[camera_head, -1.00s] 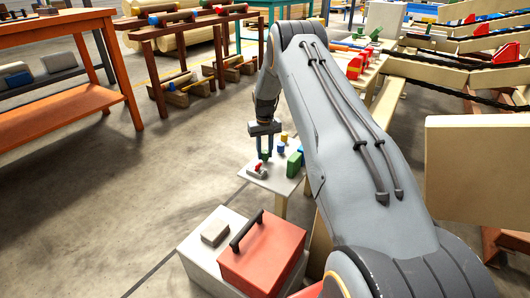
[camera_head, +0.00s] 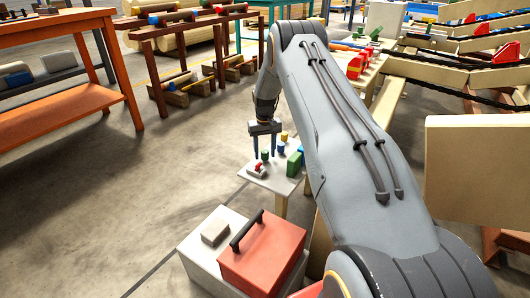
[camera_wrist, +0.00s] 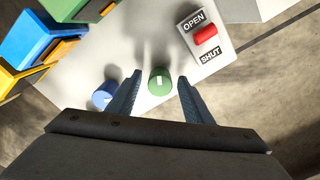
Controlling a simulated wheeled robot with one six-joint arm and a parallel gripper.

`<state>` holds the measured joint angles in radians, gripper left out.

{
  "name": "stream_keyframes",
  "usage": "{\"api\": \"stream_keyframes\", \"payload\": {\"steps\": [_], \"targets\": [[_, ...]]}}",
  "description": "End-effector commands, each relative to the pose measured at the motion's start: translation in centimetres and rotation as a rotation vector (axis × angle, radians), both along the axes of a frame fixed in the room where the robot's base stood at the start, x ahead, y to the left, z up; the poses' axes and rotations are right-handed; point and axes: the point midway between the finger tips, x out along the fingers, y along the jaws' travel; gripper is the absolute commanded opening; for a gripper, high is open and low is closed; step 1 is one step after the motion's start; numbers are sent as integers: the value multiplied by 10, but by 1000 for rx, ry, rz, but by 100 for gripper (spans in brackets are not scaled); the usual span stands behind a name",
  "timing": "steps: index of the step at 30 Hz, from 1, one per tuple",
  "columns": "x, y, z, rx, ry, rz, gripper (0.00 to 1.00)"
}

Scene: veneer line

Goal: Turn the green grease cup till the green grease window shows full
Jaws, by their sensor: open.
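The green grease cup (camera_wrist: 160,83) is a round knob with a white mark on top, pointing up the wrist picture. It also shows small in the head view (camera_head: 265,155). My gripper (camera_wrist: 158,82) is open, with one blue-grey finger on each side of the cup and a gap to each. It also shows over the small table in the head view (camera_head: 265,156). A green block (camera_wrist: 62,7) lies at the top left of the wrist view, cut off by the edge. An orange strip (camera_wrist: 107,8) at its side looks like its window; its level cannot be read.
A blue cup (camera_wrist: 105,95) stands close outside the left finger. A red lever (camera_wrist: 206,34) sits on an OPEN/SHUT plate at upper right. Blue (camera_wrist: 28,38) and yellow (camera_wrist: 12,45) blocks stand at left. A red box (camera_head: 265,258) stands before the small table.

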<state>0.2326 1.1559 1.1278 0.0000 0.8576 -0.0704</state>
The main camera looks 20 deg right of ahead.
Motion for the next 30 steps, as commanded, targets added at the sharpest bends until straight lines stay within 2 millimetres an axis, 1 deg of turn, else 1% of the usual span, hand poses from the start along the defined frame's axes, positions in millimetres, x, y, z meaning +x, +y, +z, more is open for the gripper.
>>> {"api": "stream_keyframes", "payload": {"steps": [5,8,15,18,21,30], "targets": [[0,0,11,0,-2,0,46],[1,0,23,0,-3,0,46],[1,0,63,0,-2,0,46],[0,0,74,0,-1,0,46],[0,0,78,0,-1,0,46],[1,0,78,0,0,0,46]]}}
